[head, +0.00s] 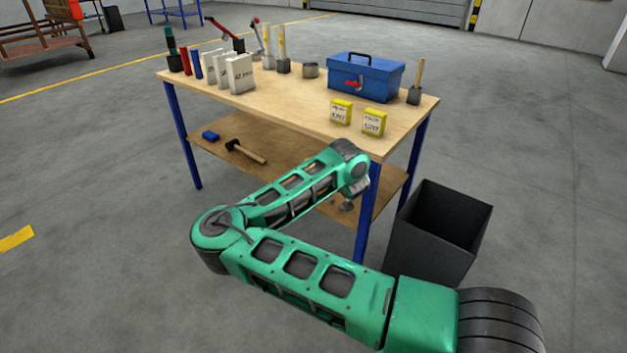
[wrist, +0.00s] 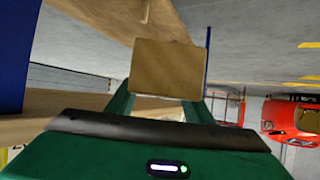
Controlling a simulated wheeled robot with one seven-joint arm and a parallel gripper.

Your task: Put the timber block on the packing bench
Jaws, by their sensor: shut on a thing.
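The timber block (wrist: 168,68) is a plain brown rectangular piece, seen in the wrist view between the green fingers of my gripper (wrist: 163,102). My gripper is shut on it. In the head view my gripper (head: 346,198) is mostly hidden by my arm, by the bench's near right edge and below top height; I cannot make out the block there. The bench (head: 285,108) has a pale wooden top, blue legs and a lower wooden shelf (head: 290,182). Wooden boards and a blue leg (wrist: 14,55) also show close by in the wrist view.
On the bench top stand a blue toolbox (head: 365,78), two yellow boxes (head: 341,112), white boxes (head: 240,74) and several tools. A hammer (head: 246,152) and small blue item (head: 210,136) lie on the shelf. A black bin (head: 437,235) stands right. The top's front middle is clear.

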